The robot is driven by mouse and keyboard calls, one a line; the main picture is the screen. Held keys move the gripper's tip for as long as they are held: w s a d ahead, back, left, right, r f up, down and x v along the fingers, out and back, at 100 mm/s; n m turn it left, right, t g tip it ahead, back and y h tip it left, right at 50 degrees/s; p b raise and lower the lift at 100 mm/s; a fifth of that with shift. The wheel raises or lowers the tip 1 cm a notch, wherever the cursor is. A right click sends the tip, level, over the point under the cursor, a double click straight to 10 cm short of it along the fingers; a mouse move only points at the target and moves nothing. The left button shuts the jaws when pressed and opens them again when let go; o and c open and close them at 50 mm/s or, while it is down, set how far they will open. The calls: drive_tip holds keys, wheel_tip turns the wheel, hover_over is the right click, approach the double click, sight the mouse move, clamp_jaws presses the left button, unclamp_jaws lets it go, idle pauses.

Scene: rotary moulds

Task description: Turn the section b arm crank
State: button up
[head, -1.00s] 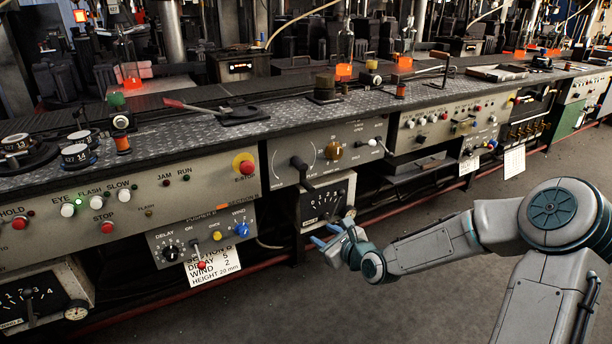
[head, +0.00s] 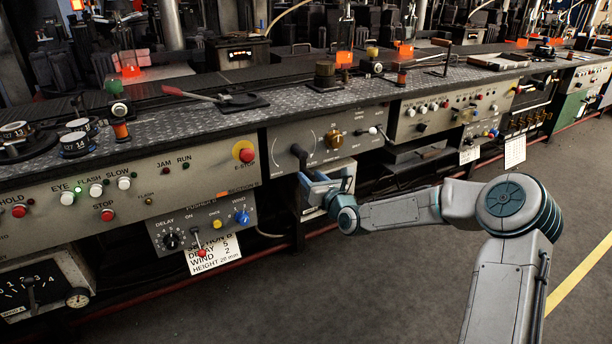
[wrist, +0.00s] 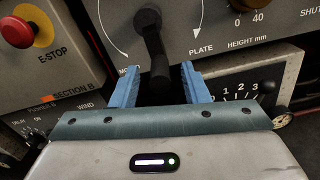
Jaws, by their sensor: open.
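The section B arm crank is a black lever on the grey panel. In the head view its hub and upper part (head: 299,154) show, with the lower part hidden behind my gripper. In the wrist view the crank (wrist: 152,45) hangs down from its round hub, between a white arc scale and the word PLATE. My gripper (head: 326,181) is in front of the panel. Its two blue fingers (wrist: 160,78) are apart, one on each side of the crank's lower end. I cannot tell whether either finger touches it.
A red E-STOP button (wrist: 16,32) on yellow is left of the crank. A brown height knob (head: 333,139) is to its right. A dial box (wrist: 262,88) with a black pointer knob juts out below the panel. The floor (head: 380,290) in front is clear.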

sight(306, 169)
drive_tip(key=shift+x, duration=1.95)
clamp_jaws()
